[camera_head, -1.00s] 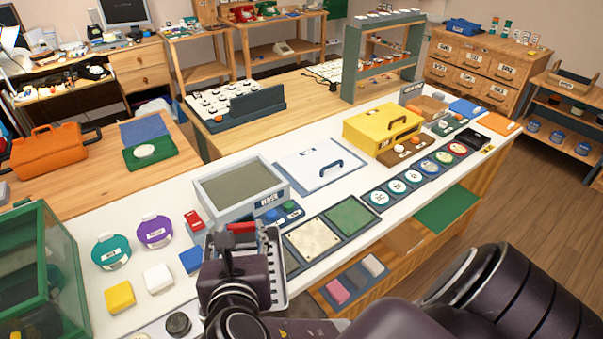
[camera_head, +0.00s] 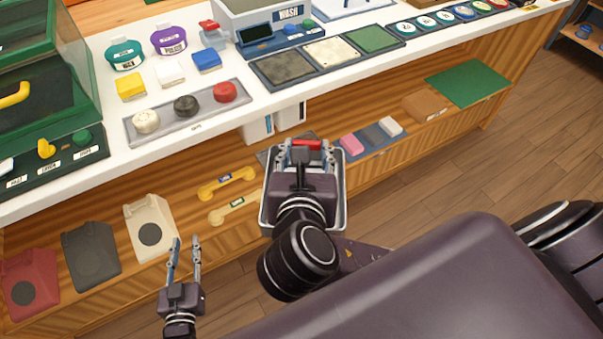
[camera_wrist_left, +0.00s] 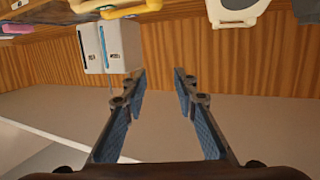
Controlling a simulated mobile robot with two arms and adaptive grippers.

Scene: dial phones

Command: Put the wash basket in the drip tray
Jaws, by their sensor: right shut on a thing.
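The wash basket, a pale metal container (camera_head: 341,205) with a red handle grip (camera_head: 308,144), hangs under my right gripper (camera_head: 309,153), which is shut on that grip. My right wrist hides most of the basket. It is in front of the lower shelf in the head view. A dark flat piece (camera_head: 268,157) shows just behind it on that shelf. It may be the drip tray, but I cannot tell. My left gripper (camera_head: 186,242) is open and empty, in front of the lower shelf. Its spread fingers also show in the left wrist view (camera_wrist_left: 160,85).
White boxes (camera_head: 257,131) stand under the counter behind the basket. Yellow handsets (camera_head: 228,181) lie left of it, and a tray of pink, grey and white blocks (camera_head: 371,137) lies right. The counter edge (camera_head: 190,142) overhangs the shelf. The wash unit (camera_head: 262,15) stands above.

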